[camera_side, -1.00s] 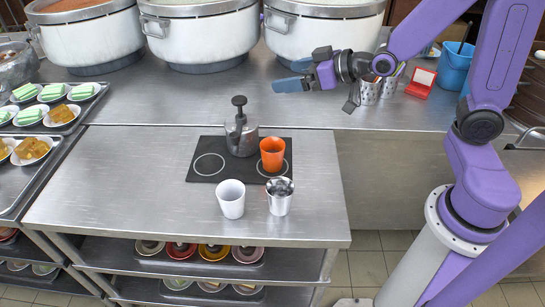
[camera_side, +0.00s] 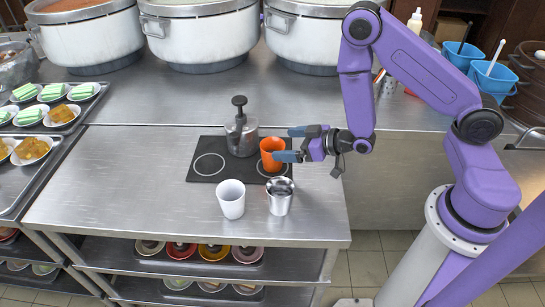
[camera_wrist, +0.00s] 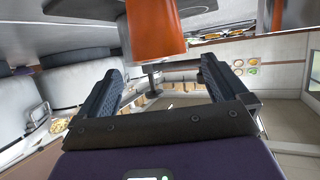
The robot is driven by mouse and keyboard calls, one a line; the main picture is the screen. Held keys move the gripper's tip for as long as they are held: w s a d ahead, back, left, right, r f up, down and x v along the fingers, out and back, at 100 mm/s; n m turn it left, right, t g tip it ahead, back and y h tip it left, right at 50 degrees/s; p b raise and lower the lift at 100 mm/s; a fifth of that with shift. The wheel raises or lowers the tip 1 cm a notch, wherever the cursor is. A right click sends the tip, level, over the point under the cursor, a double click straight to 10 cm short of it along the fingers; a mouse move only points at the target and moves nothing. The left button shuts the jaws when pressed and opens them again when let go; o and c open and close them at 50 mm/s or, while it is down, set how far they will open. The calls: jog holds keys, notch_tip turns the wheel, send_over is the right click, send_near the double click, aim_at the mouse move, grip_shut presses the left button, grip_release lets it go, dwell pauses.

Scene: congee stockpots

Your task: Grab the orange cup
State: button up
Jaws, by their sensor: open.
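The orange cup (camera_side: 269,155) stands upright on the right part of a dark mat (camera_side: 205,172) with ring marks. My gripper (camera_side: 288,144) is open at the cup's right side, with its blue fingers pointing left toward it. One finger overlaps the cup's right edge in the side view; I cannot tell whether it touches. In the wrist view the orange cup (camera_wrist: 155,30) shows at the top, beyond and between the open fingers of my gripper (camera_wrist: 157,80). Nothing is held between the fingers.
A glass press with a black knob (camera_side: 241,135) stands left of the cup. A white cup (camera_side: 231,199) and a metal cup (camera_side: 280,197) stand in front. Large stockpots (camera_side: 199,32) line the back counter. The table's left half is clear.

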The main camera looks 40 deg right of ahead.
aim_at(263, 147)
jog(key=shift+w+f, duration=0.1)
jog(key=shift+f, duration=0.55)
jog(key=shift+x, duration=3.65)
jog(key=c, duration=1.2)
jog(key=shift+o, duration=0.2)
